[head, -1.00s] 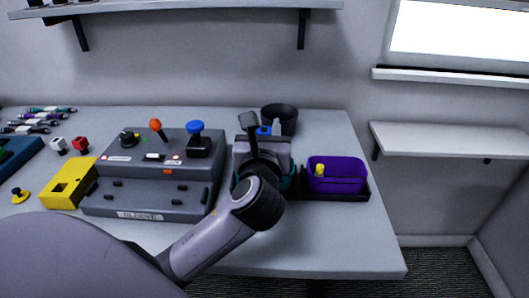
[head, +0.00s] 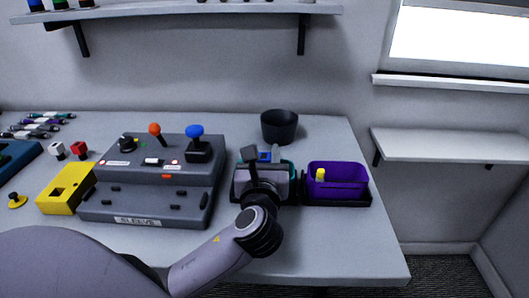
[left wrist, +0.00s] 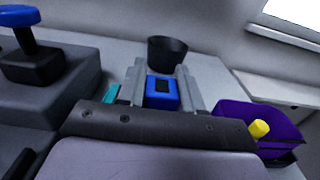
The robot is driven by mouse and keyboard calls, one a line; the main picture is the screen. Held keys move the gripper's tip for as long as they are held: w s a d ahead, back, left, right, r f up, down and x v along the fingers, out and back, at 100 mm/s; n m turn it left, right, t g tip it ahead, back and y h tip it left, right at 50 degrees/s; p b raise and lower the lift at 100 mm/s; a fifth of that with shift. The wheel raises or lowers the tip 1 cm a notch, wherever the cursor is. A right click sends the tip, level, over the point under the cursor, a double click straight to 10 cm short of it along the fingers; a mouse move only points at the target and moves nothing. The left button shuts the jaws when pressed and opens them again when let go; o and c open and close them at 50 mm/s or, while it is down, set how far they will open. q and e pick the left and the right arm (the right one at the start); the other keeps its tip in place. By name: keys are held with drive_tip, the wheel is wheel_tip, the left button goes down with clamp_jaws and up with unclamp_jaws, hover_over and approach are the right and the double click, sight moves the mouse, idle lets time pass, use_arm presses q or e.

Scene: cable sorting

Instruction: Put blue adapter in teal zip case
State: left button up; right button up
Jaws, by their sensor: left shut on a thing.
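The blue adapter (head: 264,156) is between the fingers of my left gripper (head: 264,154), which is shut on it. The left wrist view shows the blue adapter (left wrist: 161,94) between the two grey fingertips (left wrist: 161,88). The teal zip case (head: 291,166) is mostly hidden behind my left gripper. Only a teal strip of it shows at the left in the left wrist view (left wrist: 111,93). The adapter appears over or at the case, but I cannot tell whether it touches it. My right gripper is not in view.
A purple bin (head: 338,176) with a yellow piece (head: 320,175) in it stands right of the case. A black cup (head: 279,127) stands behind. A grey control box (head: 150,180) with knobs is on the left, beside a yellow block (head: 66,188). The table's front right is clear.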

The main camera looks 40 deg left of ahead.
use_arm(q)
drive_tip(key=o, duration=1)
drive_tip(key=shift+d+f, duration=0.1)
drive_tip(key=shift+f, duration=0.35)
drive_tip(key=shift+r, duration=0.2)
drive_tip(key=s+d, duration=0.1)
drive_tip(key=s+r+p, duration=0.1)
drive_tip(key=s, duration=0.1)
drive_tip(key=shift+d+r, duration=0.1)
drive_tip(key=shift+d, duration=0.25)
drive_tip(key=p+v, duration=0.2)
drive_tip(key=v, duration=0.6)
drive_tip(key=shift+s+d+p, duration=0.1)
drive_tip(key=shift+s+p, duration=0.1)
drive_tip(key=shift+p, duration=0.1)
